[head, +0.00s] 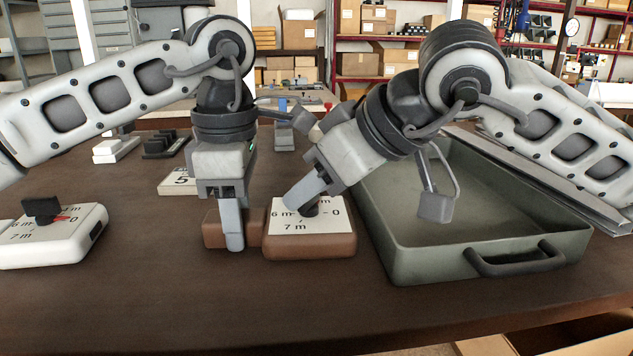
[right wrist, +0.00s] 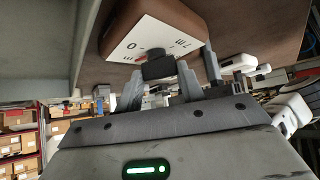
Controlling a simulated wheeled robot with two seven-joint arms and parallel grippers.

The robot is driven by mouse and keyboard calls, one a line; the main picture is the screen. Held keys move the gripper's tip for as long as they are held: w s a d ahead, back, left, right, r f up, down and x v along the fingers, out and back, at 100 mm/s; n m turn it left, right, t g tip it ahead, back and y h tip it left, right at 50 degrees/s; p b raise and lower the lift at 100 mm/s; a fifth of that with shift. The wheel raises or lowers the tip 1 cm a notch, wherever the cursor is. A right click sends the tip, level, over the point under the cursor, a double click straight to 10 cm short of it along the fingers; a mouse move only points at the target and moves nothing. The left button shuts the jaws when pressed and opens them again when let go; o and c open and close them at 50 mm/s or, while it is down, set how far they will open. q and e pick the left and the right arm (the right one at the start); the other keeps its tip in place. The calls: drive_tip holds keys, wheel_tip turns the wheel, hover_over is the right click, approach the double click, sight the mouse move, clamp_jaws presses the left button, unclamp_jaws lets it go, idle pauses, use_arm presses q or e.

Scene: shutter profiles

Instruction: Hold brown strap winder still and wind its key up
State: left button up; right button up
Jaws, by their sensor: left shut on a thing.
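The brown strap winder (head: 335,247) sits on the table, with a white dial face marked "6 m", "7 m" and "0". Its black key (right wrist: 158,67) stands up from the dial in the right wrist view. In the head view the key is mostly hidden by my right gripper. My left gripper (head: 234,228) points down and is shut on the brown part at the winder's left side. My right gripper (right wrist: 160,84) comes in tilted over the dial. Its fingers are apart, one on each side of the key; I cannot tell whether they touch it.
A white strap winder (head: 45,245) with a black key and red pointer is at the left. A green-grey tray (head: 480,256) with handles stands close to the right. The table front is clear.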

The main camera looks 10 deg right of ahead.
drive_tip(key=c, duration=0.3)
drive_tip(key=shift+d+n+g+y, duration=0.1)
drive_tip(key=shift+n+g+y, duration=0.4)
drive_tip(key=shift+n, duration=0.4)
drive_tip(key=shift+c, duration=0.2)
drive_tip(key=o, duration=1)
drive_tip(key=shift+c, duration=0.2)
